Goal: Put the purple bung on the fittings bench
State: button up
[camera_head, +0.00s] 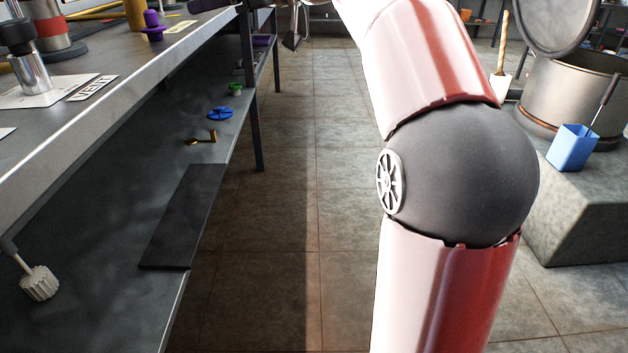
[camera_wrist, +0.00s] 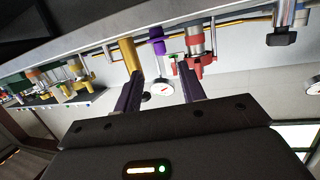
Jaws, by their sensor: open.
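The purple bung (camera_head: 152,26) appears to be the stepped purple piece standing upright on the upper surface of the metal bench (camera_head: 110,125) at left in the head view. A purple piece (camera_wrist: 157,41) also shows beyond my fingers in the wrist view, probably the same one. My gripper (camera_wrist: 160,72) is open, its two dark purple fingers spread with nothing held between them. The purple piece is past the fingertips, apart from them. In the head view my gripper is mostly out of frame at the top. I cannot tell whether this bench is the fittings bench.
The lower shelf holds a blue handwheel (camera_head: 220,113), a brass piece (camera_head: 204,138), a dark mat (camera_head: 183,216) and a white knob (camera_head: 39,284). The tiled aisle is clear.

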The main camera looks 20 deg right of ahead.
jog(key=s+f+m+g+h, duration=0.1)
jog(key=s+f+m+h, duration=0.55)
jog(key=s+f, duration=0.7)
jog(key=s+d+f+m+h, duration=0.2)
jog(key=s+d+f+h, duration=0.1)
jog(key=s+f, duration=0.5)
jog(key=s+d+f+m+g+h, duration=0.1)
jog(key=s+d+f+m+h, duration=0.2)
jog(key=s+f, duration=0.4)
notch_tip(320, 180, down, 5)
jog(key=shift+s+d+f+h, duration=0.15)
jog(key=shift+s+d+h, duration=0.25)
jog(key=shift+d, duration=0.65)
notch_tip(320, 180, up, 9)
jog(key=p, duration=0.9)
